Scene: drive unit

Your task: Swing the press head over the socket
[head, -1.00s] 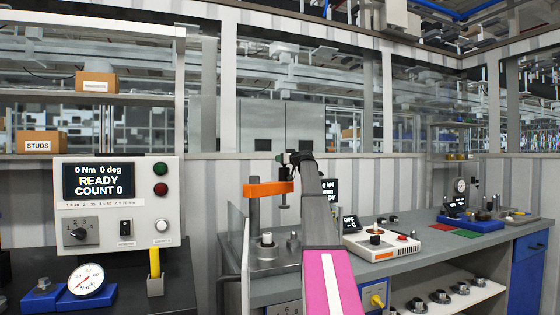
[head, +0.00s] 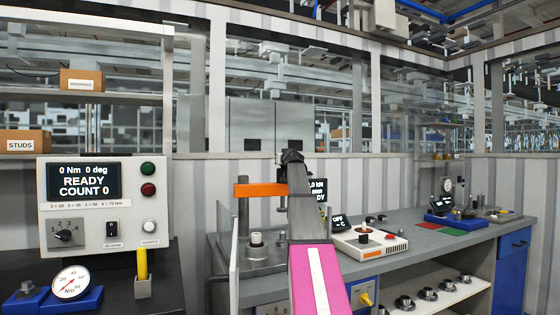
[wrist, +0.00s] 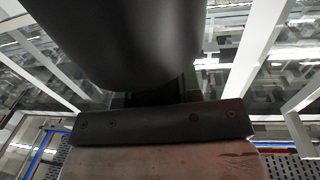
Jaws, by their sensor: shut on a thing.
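The press head is an orange arm (head: 262,189) on a grey upright post (head: 243,225), at the middle of the head view. The orange arm points right from the post. My gripper (head: 290,157) is at its right end and shut on the press head there; my arm hides most of the grip. A metal base (head: 252,265) lies below, with a round, light-topped piece (head: 256,239) standing on it, left of the orange arm's end. I cannot tell for sure which piece is the socket. The wrist view is filled by dark surfaces and does not show the grip clearly.
A white tester (head: 369,243) and a small dark display stand right of the press on the grey bench (head: 440,240). A clear guard stands close at the press's left. A torque control box (head: 100,205) and a dial gauge (head: 72,282) are at left.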

